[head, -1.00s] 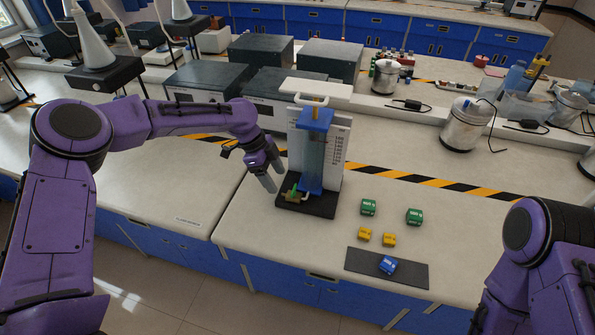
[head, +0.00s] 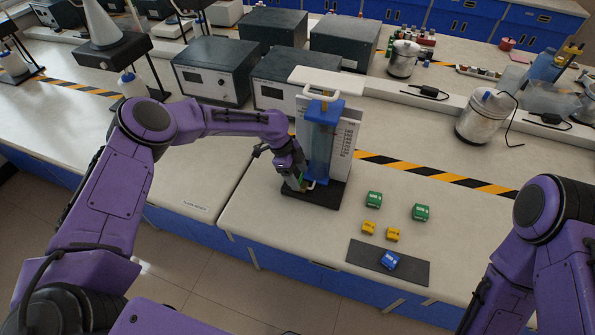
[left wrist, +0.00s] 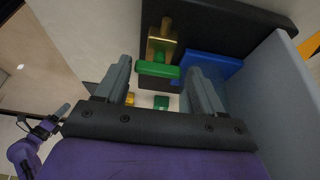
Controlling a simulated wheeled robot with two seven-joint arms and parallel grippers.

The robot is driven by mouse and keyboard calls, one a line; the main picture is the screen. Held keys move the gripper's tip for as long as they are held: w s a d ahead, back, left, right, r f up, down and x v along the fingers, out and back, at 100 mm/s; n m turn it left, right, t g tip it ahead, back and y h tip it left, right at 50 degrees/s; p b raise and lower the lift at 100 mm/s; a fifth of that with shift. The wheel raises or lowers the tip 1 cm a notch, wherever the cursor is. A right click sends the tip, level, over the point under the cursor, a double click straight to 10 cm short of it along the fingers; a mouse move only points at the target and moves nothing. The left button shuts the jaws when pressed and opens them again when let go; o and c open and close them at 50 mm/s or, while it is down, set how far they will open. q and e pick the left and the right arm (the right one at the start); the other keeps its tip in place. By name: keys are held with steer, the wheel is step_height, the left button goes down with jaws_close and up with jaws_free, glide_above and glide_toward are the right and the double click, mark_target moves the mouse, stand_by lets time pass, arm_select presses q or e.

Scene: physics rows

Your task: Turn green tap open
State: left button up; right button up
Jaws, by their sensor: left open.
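The green tap (left wrist: 158,69) is a short green bar on a brass fitting (left wrist: 163,44) at the foot of the blue water column (head: 320,145). In the left wrist view it lies between the two fingers of my left gripper (left wrist: 159,72), which is open, with a gap showing on the left finger's side. In the head view my left gripper (head: 295,178) is down at the column's front left and mostly hides the tap. A small gripper at the lower left of the left wrist view (left wrist: 58,116) appears to be my right one; its jaws are unclear.
The column stands on a black base (head: 325,198) near the bench's front edge. Green blocks (head: 374,199), yellow blocks (head: 369,228) and a blue block (head: 389,260) on a dark mat (head: 415,271) lie to the right. Dark instrument boxes (head: 212,72) stand behind.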

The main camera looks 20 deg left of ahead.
arm_select(q)
steer(key=shift+s+r, duration=0.15)
steer(key=shift+s, duration=0.05)
steer(key=c, duration=0.8)
steer(key=n, duration=0.1)
steer(key=n+t, duration=0.1)
steer(key=n, duration=0.1)
steer(key=shift+s+n, duration=0.2)
steer(key=shift+n, duration=0.1)
steer(key=n+t, duration=0.1)
steer(key=n, duration=0.1)
steer(key=n+t+y, duration=0.1)
steer(key=n, duration=0.1)
steer(key=shift+s+d+n, duration=0.1)
steer(key=shift+s+n, duration=0.1)
steer(key=shift+n, duration=0.1)
steer(key=n, duration=0.2)
steer(key=n+t+y, duration=0.1)
steer(key=n, duration=0.2)
steer(key=shift+s+d+y+p, duration=0.1)
steer(key=shift+d+y+p, duration=0.1)
steer(key=shift+y+p, duration=0.1)
steer(key=shift+d+n+t+y, duration=0.15)
steer(key=shift+n+y, duration=0.25)
steer(key=shift+n, duration=0.75)
steer(key=shift+n+t+y, duration=0.15)
steer(key=shift+n+y, duration=0.25)
steer(key=shift+n, duration=0.75)
